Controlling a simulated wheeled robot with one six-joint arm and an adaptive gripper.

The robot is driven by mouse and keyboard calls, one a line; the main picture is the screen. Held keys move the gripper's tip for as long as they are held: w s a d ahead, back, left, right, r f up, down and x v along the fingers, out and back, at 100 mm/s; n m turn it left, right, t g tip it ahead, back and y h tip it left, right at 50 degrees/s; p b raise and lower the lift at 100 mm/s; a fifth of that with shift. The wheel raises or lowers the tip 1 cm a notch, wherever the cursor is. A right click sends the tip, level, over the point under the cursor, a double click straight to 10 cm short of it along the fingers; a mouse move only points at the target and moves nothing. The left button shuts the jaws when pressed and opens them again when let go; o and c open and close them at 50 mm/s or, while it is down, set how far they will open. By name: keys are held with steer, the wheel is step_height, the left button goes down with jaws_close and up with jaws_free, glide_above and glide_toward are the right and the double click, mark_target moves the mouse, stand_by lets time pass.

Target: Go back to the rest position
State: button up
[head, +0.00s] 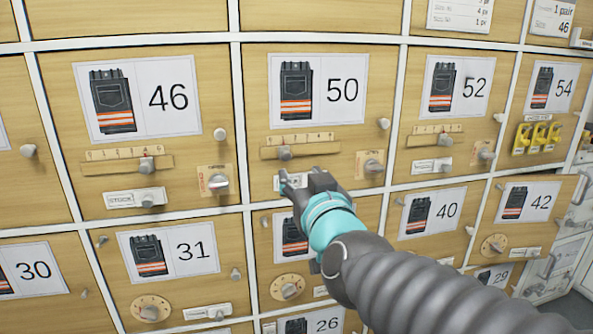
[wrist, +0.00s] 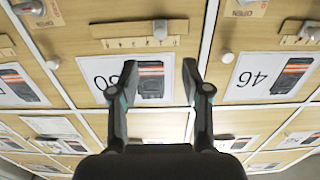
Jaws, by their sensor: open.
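My gripper (head: 302,182) is in front of the lower part of the wooden door marked 50 (head: 317,88). In the wrist view its two fingers (wrist: 160,78) are spread apart with nothing between them. Past them, the picture of dark trousers with orange stripes on the 50 card (wrist: 150,78) shows upside down. In the head view the gripper partly covers a white label strip (head: 283,184) low on that door. Whether the fingertips touch the door cannot be told. My arm reaches in from the lower right and hides part of the doors below.
Numbered doors surround it, such as 46 (head: 168,97), 52 (head: 474,87) and 40 (head: 446,211). Sliders (head: 285,153), round knobs (head: 384,123), turn handles (head: 374,166) and dials (head: 289,287) stick out from them. Yellow parts (head: 537,136) sit on door 54.

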steer(key=shift+s+d, duration=0.1)
steer(key=shift+s, duration=0.5)
steer(key=s+a+f+n+g+y, duration=0.1)
steer(key=s+f+g, duration=0.3)
steer(key=f, duration=0.3)
steer(key=s+a+f+g, duration=0.1)
steer(key=s+f+g, duration=0.3)
steer(key=f, duration=0.3)
steer(key=s+d+f+m+g+h+p, duration=0.1)
steer(key=s+d+f+g+h, duration=0.1)
steer(key=s+d, duration=0.2)
steer(key=s+d+f+m+g+h+p, duration=0.2)
steer(key=s+d, duration=0.2)
steer(key=d, duration=0.6)
steer(key=shift+s, duration=0.3)
stand_by(1.0)
